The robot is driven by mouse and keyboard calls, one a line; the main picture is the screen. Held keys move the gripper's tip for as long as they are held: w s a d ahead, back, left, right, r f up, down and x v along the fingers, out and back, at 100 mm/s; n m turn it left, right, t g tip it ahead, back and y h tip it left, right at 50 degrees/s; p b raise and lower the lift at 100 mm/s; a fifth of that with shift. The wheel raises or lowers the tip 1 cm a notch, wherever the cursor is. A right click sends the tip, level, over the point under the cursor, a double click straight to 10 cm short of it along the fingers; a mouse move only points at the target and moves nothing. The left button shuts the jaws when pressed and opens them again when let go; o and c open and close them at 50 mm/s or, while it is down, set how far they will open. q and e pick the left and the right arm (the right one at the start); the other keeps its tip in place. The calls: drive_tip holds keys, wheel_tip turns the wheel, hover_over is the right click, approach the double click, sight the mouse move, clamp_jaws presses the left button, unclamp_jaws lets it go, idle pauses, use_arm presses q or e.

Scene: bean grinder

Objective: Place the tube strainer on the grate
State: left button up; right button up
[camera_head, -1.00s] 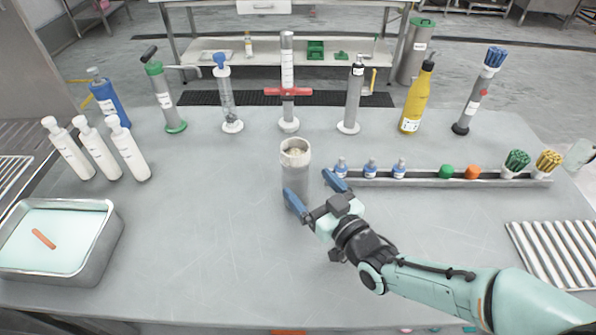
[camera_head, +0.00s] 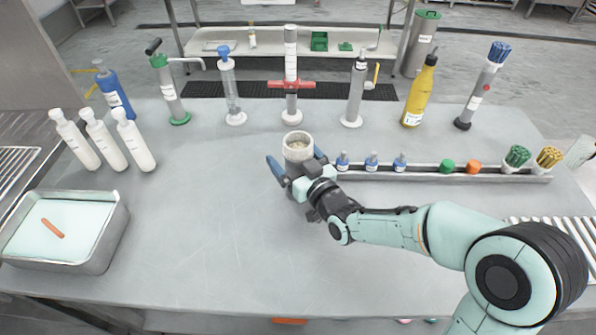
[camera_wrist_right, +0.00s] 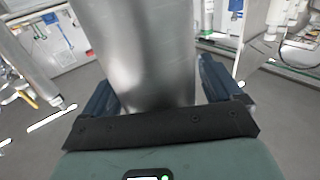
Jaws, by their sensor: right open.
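The tube strainer, which I take to be the grey metal cylinder with a pale rim (camera_head: 298,146), stands upright near the middle of the table with pale bits inside. My right gripper (camera_head: 296,163) is open, its blue fingers on either side of the cylinder. In the right wrist view the cylinder (camera_wrist_right: 145,50) fills the space between the fingers (camera_wrist_right: 160,90), with a visible gap at the right finger. The gripper hides its lower part in the head view. The slatted grate (camera_head: 573,226) lies at the right table edge, partly hidden by my right arm. My left gripper is not in view.
A long rail (camera_head: 430,175) with small bottles and brushes runs to the right of the cylinder. Several tall tools, including a red-handled one (camera_head: 291,85), stand behind. White bottles (camera_head: 133,142) and a metal tray (camera_head: 65,228) are at left. The front middle of the table is clear.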

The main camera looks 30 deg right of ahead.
drive_tip(key=shift+c, duration=0.2)
drive_tip(key=c, duration=1)
drive_tip(key=shift+r, duration=0.15)
drive_tip(key=c, duration=0.3)
